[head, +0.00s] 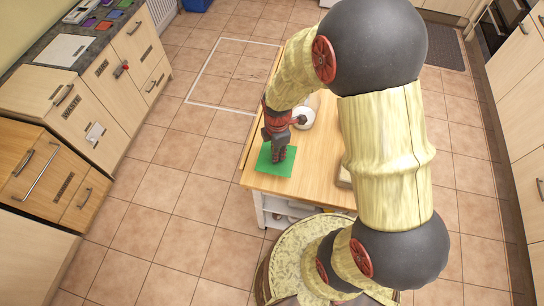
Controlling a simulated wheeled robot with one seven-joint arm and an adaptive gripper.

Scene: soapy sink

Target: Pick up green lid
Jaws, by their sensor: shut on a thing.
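The green lid (268,167) is a flat green square at the left front corner of the wooden table (318,196). My gripper (278,157) points down at the lid's middle and is shut on it. The gripper covers the lid's centre, so the grasped part is hidden. I cannot tell whether the lid touches the tabletop or hangs just above it.
A round white item (304,119) lies behind my gripper on the table. Wooden cabinets (105,95) stand at the left. The tiled floor (165,190) left of the table is clear.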

